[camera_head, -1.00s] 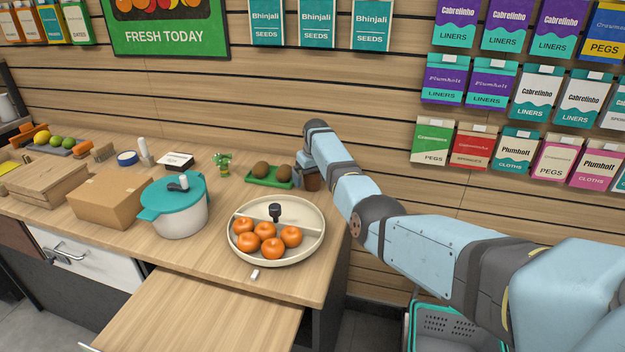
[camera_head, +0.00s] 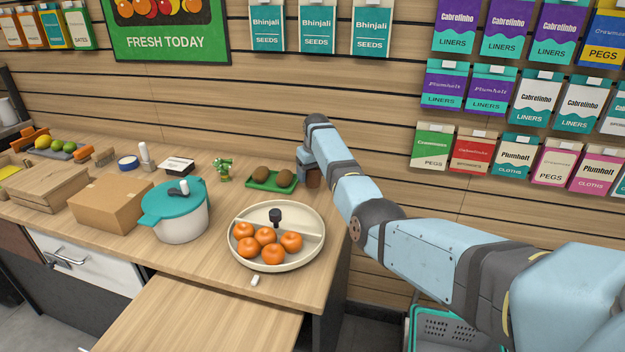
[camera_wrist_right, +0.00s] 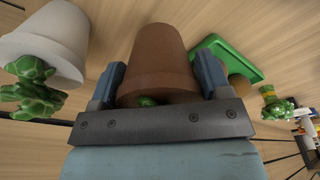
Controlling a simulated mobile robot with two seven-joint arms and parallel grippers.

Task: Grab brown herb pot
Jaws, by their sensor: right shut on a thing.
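The brown herb pot (camera_wrist_right: 158,55) sits between the two fingers of my right gripper (camera_wrist_right: 160,85) in the right wrist view. The fingers are shut on its sides, and only a little green of the herb shows at its rim. In the head view, my right gripper (camera_head: 305,172) is at the back right of the counter, and the brown pot (camera_head: 313,179) is partly hidden behind it. I cannot tell whether the pot touches the counter. My left gripper is not in view.
A green tray (camera_head: 258,186) with brown round fruit lies just left of the gripper. A white pot (camera_wrist_right: 58,35) with a green plant stands near the brown pot. A round divided dish (camera_head: 312,240) with oranges and a teal-lidded pot (camera_head: 180,220) are nearer the front.

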